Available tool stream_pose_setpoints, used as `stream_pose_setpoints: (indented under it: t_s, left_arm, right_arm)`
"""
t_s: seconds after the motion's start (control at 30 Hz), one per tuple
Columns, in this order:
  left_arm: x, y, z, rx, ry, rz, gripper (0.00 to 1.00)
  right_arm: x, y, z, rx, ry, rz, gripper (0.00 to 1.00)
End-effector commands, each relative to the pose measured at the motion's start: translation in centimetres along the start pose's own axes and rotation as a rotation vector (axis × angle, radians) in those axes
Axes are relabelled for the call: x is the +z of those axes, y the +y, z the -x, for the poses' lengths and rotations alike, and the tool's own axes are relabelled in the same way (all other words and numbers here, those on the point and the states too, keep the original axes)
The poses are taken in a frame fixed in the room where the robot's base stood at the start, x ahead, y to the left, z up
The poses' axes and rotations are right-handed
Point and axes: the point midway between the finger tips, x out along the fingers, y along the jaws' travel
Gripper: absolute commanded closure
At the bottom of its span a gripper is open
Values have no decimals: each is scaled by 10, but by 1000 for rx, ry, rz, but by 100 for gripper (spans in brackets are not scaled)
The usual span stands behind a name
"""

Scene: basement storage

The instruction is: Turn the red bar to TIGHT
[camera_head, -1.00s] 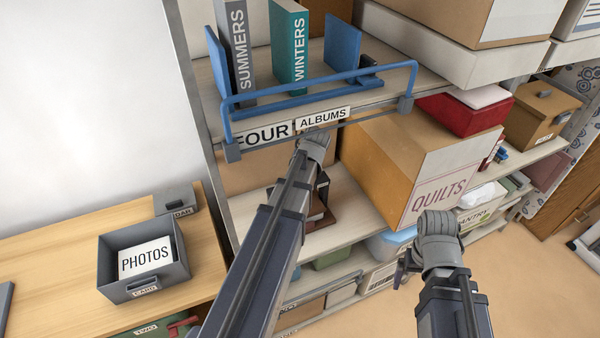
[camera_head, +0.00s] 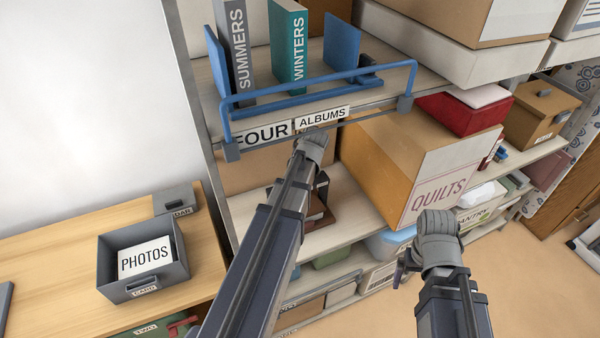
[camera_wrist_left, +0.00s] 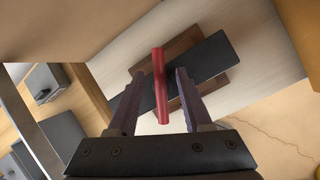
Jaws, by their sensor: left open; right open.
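The red bar (camera_wrist_left: 160,85) shows in the left wrist view, standing out over a dark plate (camera_wrist_left: 208,58) with a brown block (camera_wrist_left: 178,50). My left gripper (camera_wrist_left: 159,73) is open, with one finger on each side of the bar in the picture. I see gaps between bar and fingers; depth is hard to tell. In the head view the brown and dark device (camera_head: 322,205) is partly behind my left arm, and the bar and left fingers are hidden. No TIGHT mark is readable. My right gripper (camera_head: 402,268) is small and partly hidden by its wrist, away from the device.
The QUILTS box (camera_head: 432,185) stands close right of the device. The albums shelf with its blue rail (camera_head: 320,85) is above. A PHOTOS tray (camera_head: 122,280) sits on the wooden table (camera_head: 70,258) at left. Open floor (camera_head: 530,285) lies at lower right.

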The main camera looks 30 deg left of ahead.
Motion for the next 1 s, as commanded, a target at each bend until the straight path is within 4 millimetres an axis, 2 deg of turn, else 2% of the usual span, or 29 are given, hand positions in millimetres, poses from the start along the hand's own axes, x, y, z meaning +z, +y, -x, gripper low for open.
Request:
stream_pose_setpoints:
  t_s: [0.37, 0.57, 0.8, 1.0]
  left_arm:
    - [1, 1, 8, 1, -2, -1, 50]
    - [2, 1, 30, 0, -2, -2, 50]
    - [2, 1, 64, 0, -1, 0, 50]
    - [1, 0, 79, 0, 0, -1, 50]
  right_arm:
    - [0, 1, 8, 0, 0, 0, 3]
    - [2, 3, 28, 0, 0, 1, 3]
    - [3, 5, 58, -1, 0, -6, 3]
    - [4, 6, 71, -2, 0, -10, 3]
